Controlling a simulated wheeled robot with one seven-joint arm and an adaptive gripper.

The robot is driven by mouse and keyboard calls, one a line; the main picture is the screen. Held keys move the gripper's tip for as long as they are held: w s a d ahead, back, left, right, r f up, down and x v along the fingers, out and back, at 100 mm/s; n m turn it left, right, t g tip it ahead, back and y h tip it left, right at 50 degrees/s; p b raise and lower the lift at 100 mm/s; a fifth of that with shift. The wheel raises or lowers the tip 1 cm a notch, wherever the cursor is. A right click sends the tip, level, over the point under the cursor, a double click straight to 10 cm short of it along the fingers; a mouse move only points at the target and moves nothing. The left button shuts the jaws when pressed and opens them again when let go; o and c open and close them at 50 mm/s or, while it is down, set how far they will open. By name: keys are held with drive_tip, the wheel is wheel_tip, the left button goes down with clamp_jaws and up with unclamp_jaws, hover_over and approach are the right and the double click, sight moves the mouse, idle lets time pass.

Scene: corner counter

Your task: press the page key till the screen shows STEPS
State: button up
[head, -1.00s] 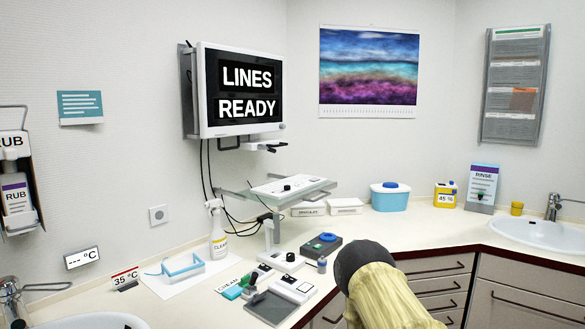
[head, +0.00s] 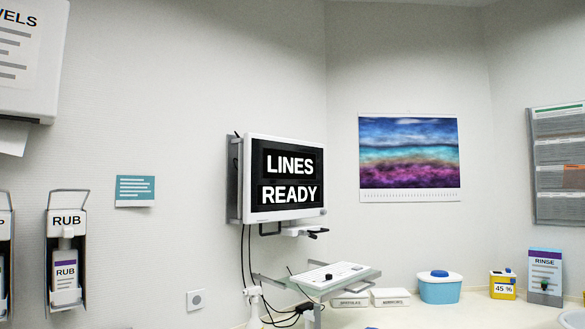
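The screen (head: 285,180) hangs on the wall in the middle of the head view and reads LINES and READY in white on black. Below it, a white keyboard (head: 330,276) lies on a bracket shelf (head: 352,285), with a dark round thing at its near side. I cannot tell which key, if any, is the page key. The counter devices seen a second ago are below the picture's edge now. My gripper is outside this view.
A blue-lidded tub (head: 439,289), a yellow container marked 45 % (head: 503,287) and a RINSE sign (head: 545,277) stand on the counter at right. Cables hang below the screen. A RUB dispenser (head: 65,265) is on the left wall.

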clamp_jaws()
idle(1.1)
